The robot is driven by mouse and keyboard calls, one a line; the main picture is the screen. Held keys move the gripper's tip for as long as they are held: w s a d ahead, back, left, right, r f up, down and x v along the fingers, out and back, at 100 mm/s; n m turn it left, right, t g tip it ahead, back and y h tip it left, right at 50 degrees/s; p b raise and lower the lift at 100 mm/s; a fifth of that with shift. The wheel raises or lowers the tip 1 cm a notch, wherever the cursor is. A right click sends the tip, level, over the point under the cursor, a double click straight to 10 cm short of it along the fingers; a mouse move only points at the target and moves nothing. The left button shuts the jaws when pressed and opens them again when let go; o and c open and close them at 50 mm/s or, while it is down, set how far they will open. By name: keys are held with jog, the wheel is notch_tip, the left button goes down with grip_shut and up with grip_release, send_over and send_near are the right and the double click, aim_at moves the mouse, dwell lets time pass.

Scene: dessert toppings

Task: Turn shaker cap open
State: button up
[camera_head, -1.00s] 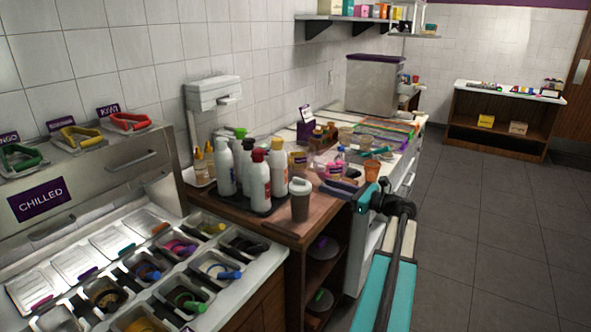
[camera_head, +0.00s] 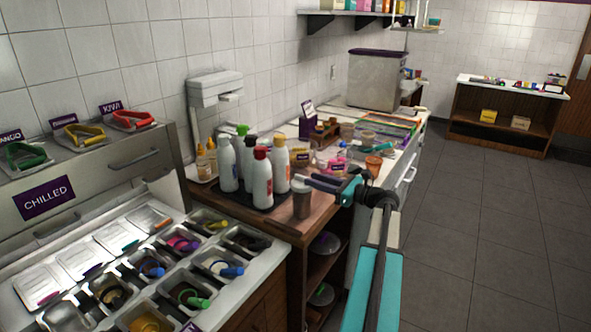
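The shaker (camera_head: 302,204) is a dark brown, upright container at the front right corner of the wooden counter. Its light cap (camera_head: 301,184) is partly hidden by my gripper. My gripper (camera_head: 311,181) reaches in from the right at cap height, with its dark fingers over or beside the cap. I cannot tell whether the fingers touch the cap or how far apart they are.
Several squeeze bottles (camera_head: 262,180) stand on a dark mat just left of the shaker. An orange cup (camera_head: 373,166) and small toppings stand behind my arm. Chilled tubs (camera_head: 188,294) fill the front left. The floor at right is clear.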

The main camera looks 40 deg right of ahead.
jog(key=p+x, duration=0.3)
jog(key=x, duration=0.7)
jog(key=shift+w, duration=0.15)
grip_shut()
